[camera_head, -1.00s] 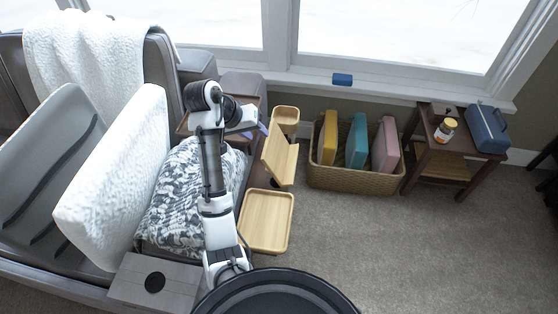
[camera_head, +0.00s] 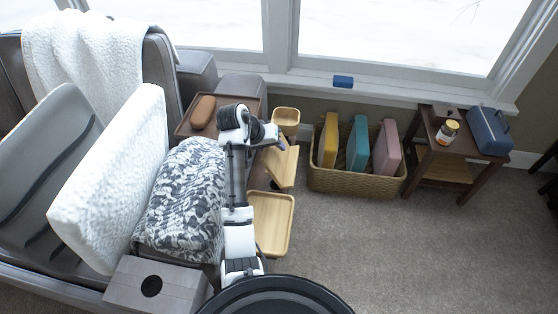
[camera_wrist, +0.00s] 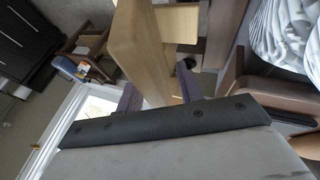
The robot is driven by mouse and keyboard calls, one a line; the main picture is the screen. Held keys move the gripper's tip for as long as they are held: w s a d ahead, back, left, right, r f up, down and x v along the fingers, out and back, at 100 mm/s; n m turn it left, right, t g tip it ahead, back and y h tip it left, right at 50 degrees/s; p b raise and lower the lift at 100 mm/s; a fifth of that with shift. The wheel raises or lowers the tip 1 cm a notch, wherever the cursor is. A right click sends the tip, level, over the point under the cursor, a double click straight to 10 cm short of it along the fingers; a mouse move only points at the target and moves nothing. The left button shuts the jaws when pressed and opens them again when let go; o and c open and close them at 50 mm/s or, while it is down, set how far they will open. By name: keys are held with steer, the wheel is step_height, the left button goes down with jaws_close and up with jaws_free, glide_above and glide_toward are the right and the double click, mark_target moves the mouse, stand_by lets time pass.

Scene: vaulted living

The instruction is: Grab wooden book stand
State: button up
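The wooden book stand (camera_head: 284,168) is light wood with slanted panels, beside the sofa's right side in the head view. My arm covers part of it. In the wrist view its thick panel (camera_wrist: 140,48) reaches down between my two dark fingers. My gripper (camera_wrist: 160,92) is open, with the fingers on either side of the panel's lower end and gaps visible. In the head view my gripper (camera_head: 278,145) is at the upper part of the stand. Whether a finger touches the wood cannot be told.
A wooden tray (camera_head: 289,228) lies in front of the stand and a small wooden box (camera_head: 286,112) behind it. A wicker basket (camera_head: 345,181) of books stands to the right. A brown oblong object (camera_head: 203,110) and patterned cushion (camera_head: 180,200) are left. Carpet is clear at right.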

steer(key=shift+c, duration=0.2)
jaws_close()
steer(key=shift+r, duration=0.1)
stand_by(1.1)
